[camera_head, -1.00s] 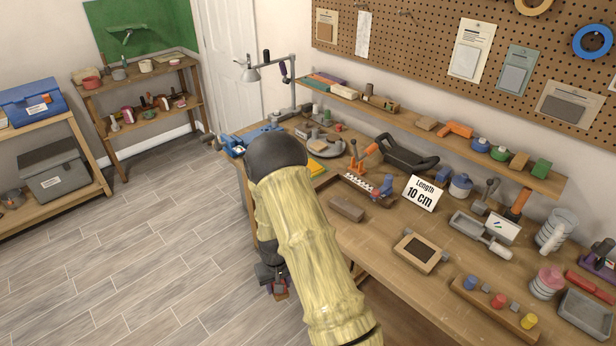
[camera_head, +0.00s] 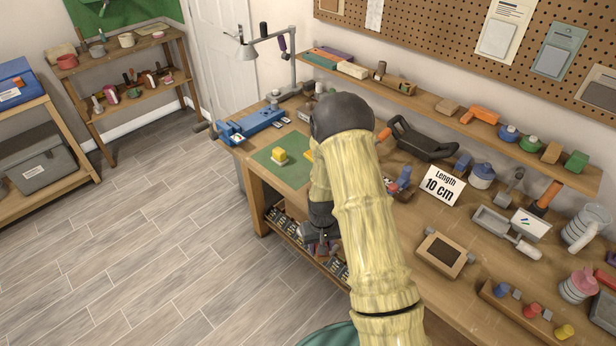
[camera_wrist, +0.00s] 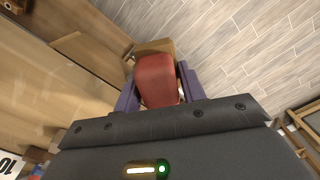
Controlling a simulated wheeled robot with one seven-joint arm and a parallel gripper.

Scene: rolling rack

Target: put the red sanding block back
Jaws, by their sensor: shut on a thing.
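The red sanding block (camera_wrist: 157,78) sits between the two purple fingers of my gripper (camera_wrist: 157,88) in the wrist view. My gripper is shut on it. A tan, wood-coloured part (camera_wrist: 152,47) shows just beyond the red body; I cannot tell whether it belongs to the block. In the head view my gripper (camera_head: 321,248) hangs at the front of the workbench (camera_head: 330,210), below the top, close to the lower shelf (camera_head: 285,237). The block is too small and too hidden there to make out.
Several small items line the lower shelf. A sign reading "Length 10 cm" (camera_head: 441,185) stands on the bench. The floor (camera_head: 150,230) at left is clear.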

